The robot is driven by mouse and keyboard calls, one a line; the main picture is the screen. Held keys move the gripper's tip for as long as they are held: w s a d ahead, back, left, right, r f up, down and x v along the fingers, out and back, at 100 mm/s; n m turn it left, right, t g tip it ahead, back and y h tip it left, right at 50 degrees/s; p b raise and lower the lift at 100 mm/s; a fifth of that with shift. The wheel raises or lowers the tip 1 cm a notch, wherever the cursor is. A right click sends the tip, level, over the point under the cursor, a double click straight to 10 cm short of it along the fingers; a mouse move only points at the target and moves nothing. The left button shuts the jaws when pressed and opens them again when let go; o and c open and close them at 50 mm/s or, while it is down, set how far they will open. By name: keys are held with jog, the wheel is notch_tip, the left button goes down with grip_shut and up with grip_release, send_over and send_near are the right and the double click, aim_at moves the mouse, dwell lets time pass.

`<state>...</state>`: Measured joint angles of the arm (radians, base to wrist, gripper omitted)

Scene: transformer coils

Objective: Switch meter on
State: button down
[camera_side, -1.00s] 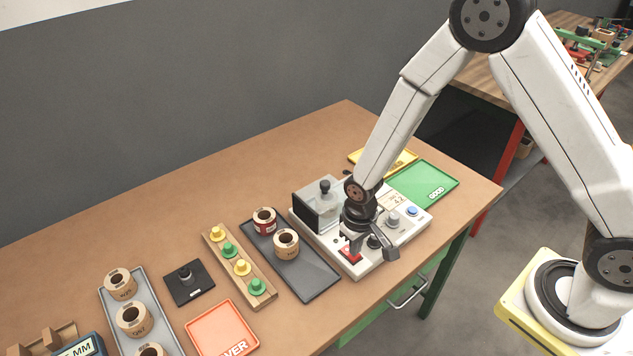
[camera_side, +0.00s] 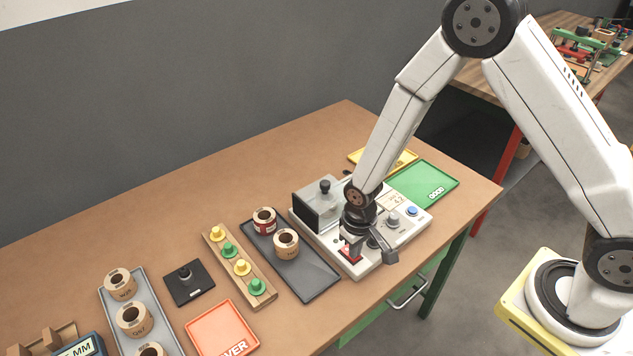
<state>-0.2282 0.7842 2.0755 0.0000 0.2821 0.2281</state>
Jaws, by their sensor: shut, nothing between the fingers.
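The meter (camera_side: 372,266) is a pale grey box near the right part of the bench. It has a clear guarded chamber at its left end, a grey knob (camera_side: 393,220), a blue button (camera_side: 412,211) and a small display panel. A red switch (camera_side: 349,256) sits at its front left corner. My gripper (camera_side: 351,247) is shut and empty, pointing down at the red switch. Its tips cover part of the switch, and I cannot tell whether they touch it or which way the switch is set.
A dark tray (camera_side: 318,280) with two coils lies left of the meter. Further left are a wooden strip (camera_side: 262,300) of yellow and green pegs, a black stand (camera_side: 189,292), an orange tray (camera_side: 222,330) and a grey coil tray (camera_side: 166,322). A green tray (camera_side: 425,178) and yellow tray (camera_side: 402,163) lie behind.

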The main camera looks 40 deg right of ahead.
dwell(0.3)
jog(key=shift+r, duration=3.45)
jog(key=shift+d+r, duration=0.1)
jog(key=s+d+r+t, duration=0.2)
jog(key=s+d+r, duration=0.5)
jog(key=d+r, duration=0.1)
jog(key=shift+s+r+t, duration=0.3)
jog(key=shift+r, duration=0.6)
